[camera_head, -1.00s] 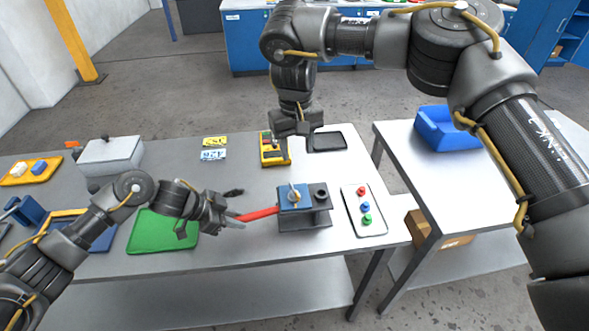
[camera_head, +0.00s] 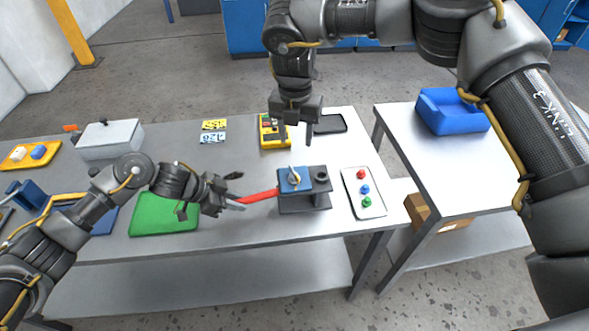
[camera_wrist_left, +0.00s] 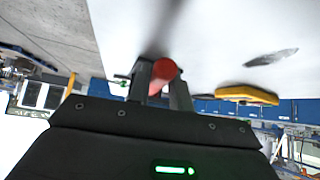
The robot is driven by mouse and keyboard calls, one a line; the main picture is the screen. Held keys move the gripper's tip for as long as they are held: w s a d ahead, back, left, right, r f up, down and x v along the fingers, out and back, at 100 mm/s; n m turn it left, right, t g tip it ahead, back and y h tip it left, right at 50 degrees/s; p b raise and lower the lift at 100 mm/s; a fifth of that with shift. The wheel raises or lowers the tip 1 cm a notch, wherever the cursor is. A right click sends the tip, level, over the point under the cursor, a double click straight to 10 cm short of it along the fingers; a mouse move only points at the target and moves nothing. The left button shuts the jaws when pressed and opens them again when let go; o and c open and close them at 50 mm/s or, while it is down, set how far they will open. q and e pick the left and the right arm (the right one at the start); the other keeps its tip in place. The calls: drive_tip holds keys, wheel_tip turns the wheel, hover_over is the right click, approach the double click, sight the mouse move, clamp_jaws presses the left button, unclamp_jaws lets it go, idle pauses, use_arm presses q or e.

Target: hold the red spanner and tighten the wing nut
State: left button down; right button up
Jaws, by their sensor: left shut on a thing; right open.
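The red spanner (camera_head: 262,195) reaches from my left gripper (camera_head: 232,203) to the block fixture (camera_head: 303,201) on the table. My left gripper is shut on the spanner's left end; the spanner also shows between its fingers in the left wrist view (camera_wrist_left: 163,72). The fixture has a blue top plate with the brass-coloured wing nut (camera_head: 294,178) on it and a dark round port to its right. Whether the spanner's far end touches a bolt under the plate I cannot tell. My right gripper (camera_head: 296,132) is open and empty, pointing down above and behind the fixture.
A white tray with red, blue and green knobs (camera_head: 376,208) lies right of the fixture. A green mat (camera_head: 150,222) lies under my left forearm. A yellow case (camera_head: 270,143) and a dark tray (camera_head: 332,125) lie behind. A blue bin (camera_head: 452,118) stands on the right table.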

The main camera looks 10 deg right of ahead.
sight(294, 172)
drive_tip(key=n, duration=0.7)
drive_tip(key=shift+s+a+n, duration=0.15)
drive_tip(key=shift+a+n, duration=0.1)
drive_tip(key=shift+n, duration=0.15)
drive_tip(key=shift+f, duration=0.15)
wheel_tip(294, 172, down, 12)
drive_tip(key=shift+r, duration=0.1)
drive_tip(key=shift+c, duration=0.5)
